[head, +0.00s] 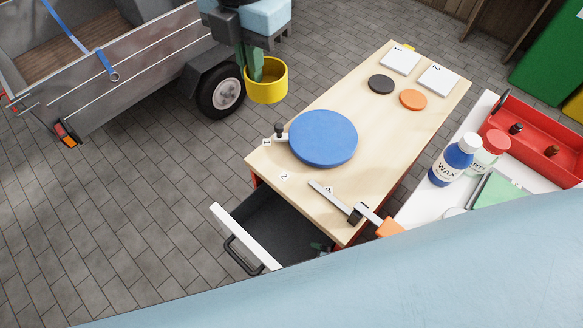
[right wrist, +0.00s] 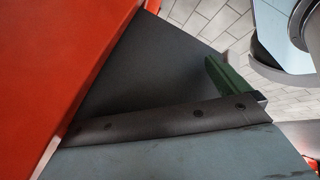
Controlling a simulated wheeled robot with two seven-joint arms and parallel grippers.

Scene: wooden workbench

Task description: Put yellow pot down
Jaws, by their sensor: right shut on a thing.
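The yellow pot (head: 267,92) is in the head view, off the left long edge of the workbench (head: 392,137), over the paved floor. My left gripper (head: 256,72) comes down on its rim; a green finger is at the rim's left side, and the gripper looks shut on the pot, which hangs upright. In the right wrist view, a green finger of my right gripper (right wrist: 225,78) stands against the dark side wall of the open drawer (right wrist: 165,118). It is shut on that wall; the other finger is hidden. A blue disc (head: 323,138) lies on the bench.
Black and orange discs (head: 381,84) and white numbered tiles (head: 400,61) lie at the bench's far end. A ruler-like bar (head: 329,196) lies near the front. The drawer (head: 250,233) sticks out left. Bottles (head: 455,160) and a red tray (head: 530,144) stand right. A trailer (head: 120,70) stands left.

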